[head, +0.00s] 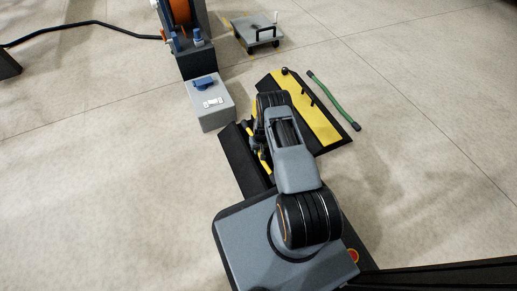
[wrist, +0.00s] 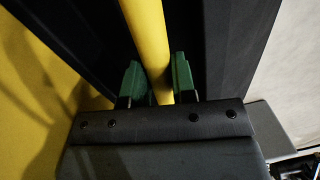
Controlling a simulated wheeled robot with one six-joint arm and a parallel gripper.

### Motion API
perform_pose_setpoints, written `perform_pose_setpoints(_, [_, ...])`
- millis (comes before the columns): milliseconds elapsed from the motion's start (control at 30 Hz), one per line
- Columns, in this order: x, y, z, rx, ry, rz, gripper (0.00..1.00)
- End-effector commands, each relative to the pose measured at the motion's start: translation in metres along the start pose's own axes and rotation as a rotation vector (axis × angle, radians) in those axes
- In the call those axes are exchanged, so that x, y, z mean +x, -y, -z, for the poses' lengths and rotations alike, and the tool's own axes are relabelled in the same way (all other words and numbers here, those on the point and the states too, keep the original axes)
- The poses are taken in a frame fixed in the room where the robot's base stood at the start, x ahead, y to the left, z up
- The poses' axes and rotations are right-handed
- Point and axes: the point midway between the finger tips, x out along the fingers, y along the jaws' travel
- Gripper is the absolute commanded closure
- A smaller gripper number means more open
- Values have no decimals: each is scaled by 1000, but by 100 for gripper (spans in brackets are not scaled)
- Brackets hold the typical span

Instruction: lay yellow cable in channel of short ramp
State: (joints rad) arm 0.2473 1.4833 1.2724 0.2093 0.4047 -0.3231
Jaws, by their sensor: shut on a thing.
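The yellow cable (wrist: 148,35) runs between the two green fingers of my gripper (wrist: 158,85), which is shut on it in the wrist view. Beyond the fingers it passes along a dark strip of the black ramp (wrist: 225,45); I cannot tell whether it rests in a channel or hangs above it. In the head view the black ramp (head: 233,148) lies left of my arm, with a short bit of yellow cable (head: 264,161) beside the arm. A yellow panel with black edging (head: 309,108) lies to the right. My arm hides the fingers and much of the ramp there.
A grey box with a blue part (head: 211,103) stands just behind the ramp. Behind it is a reel stand with an orange drum (head: 181,12). A small cart (head: 258,35) and a green rod (head: 333,98) lie farther off.

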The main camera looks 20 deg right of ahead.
Motion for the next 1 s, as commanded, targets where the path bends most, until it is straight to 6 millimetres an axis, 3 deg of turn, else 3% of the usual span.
perform_pose_setpoints(1000, [24, -2, 0, 0, -1, 0, 100])
